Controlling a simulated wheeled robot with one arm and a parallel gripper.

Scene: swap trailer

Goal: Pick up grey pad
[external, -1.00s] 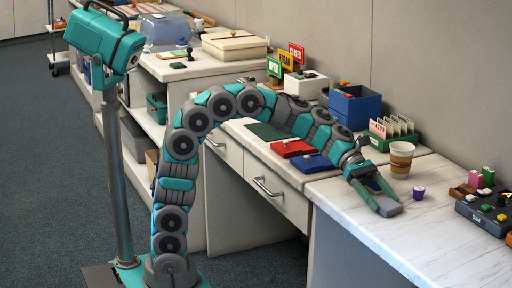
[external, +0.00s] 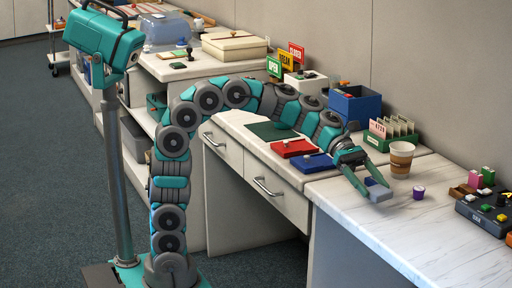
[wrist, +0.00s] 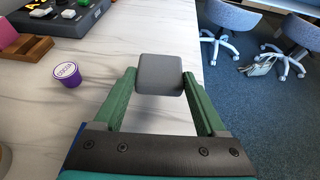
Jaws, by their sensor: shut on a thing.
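The grey pad (wrist: 160,73) is a small grey block with rounded edges. In the wrist view it sits between the tips of my gripper (wrist: 159,90), with a green finger against each side. My gripper is shut on it. In the external view my gripper (external: 374,190) is low over the white marble counter, and the grey pad (external: 380,194) shows at its fingertips. I cannot tell whether the pad is clear of the counter.
A purple cup (external: 418,192) and a paper coffee cup (external: 400,160) stand close by on the right. A dark control box (external: 488,209) is farther right. Red (external: 293,148) and blue (external: 314,163) pads lie left. The front of the marble counter (external: 440,245) is clear.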

